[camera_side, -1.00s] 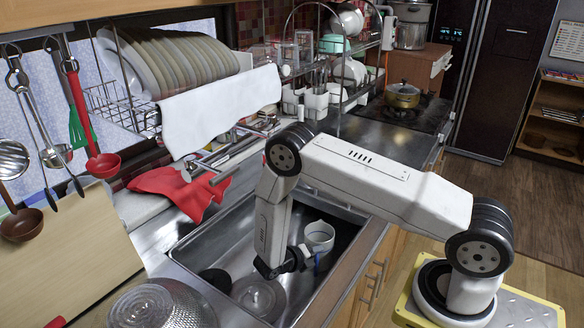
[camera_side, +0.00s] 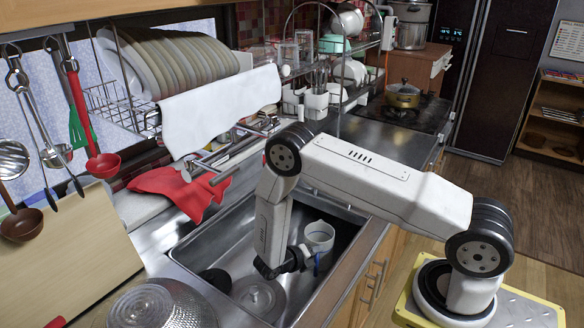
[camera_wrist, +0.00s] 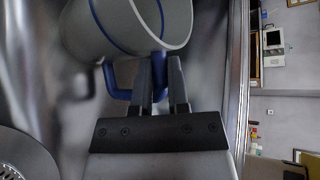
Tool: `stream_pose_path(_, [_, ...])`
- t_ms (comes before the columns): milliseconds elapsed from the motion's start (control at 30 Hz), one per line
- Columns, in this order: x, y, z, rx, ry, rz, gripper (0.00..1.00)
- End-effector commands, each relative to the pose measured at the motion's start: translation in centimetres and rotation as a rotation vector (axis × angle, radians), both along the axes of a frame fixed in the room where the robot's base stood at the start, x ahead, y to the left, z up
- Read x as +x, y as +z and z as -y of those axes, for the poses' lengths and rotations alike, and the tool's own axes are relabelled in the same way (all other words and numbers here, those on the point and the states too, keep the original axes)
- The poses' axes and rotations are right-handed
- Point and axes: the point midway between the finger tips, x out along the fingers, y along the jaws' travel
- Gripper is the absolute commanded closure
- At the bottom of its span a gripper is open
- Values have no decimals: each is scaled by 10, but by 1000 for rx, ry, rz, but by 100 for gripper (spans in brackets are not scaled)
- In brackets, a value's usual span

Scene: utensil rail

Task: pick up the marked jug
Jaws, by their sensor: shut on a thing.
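The jug (camera_side: 319,235) is white and stands in the steel sink basin in the side view. Any mark on the jug is not clear.
The sink (camera_side: 215,240) has steel walls close around the jug. A round drain cover (camera_side: 262,298) and a dark round opening (camera_side: 214,281) are on the sink floor. A metal colander (camera_side: 160,305) stands at the front left. A red cloth (camera_side: 180,188) lies at the sink's back edge.

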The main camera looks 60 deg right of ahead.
Motion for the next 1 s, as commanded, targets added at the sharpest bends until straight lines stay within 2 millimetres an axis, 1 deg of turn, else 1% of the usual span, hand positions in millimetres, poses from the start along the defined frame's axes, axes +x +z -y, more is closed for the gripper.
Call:
stream_pose_path(333, [0, 1, 0, 1, 0, 0, 100])
stream_pose_path(533, [1, 8, 0, 0, 0, 1, 100])
stream_pose_path(767, [0, 28, 0, 0, 0, 1, 100])
stream_pose_path(1000, [1, 58, 0, 0, -1, 2, 100])
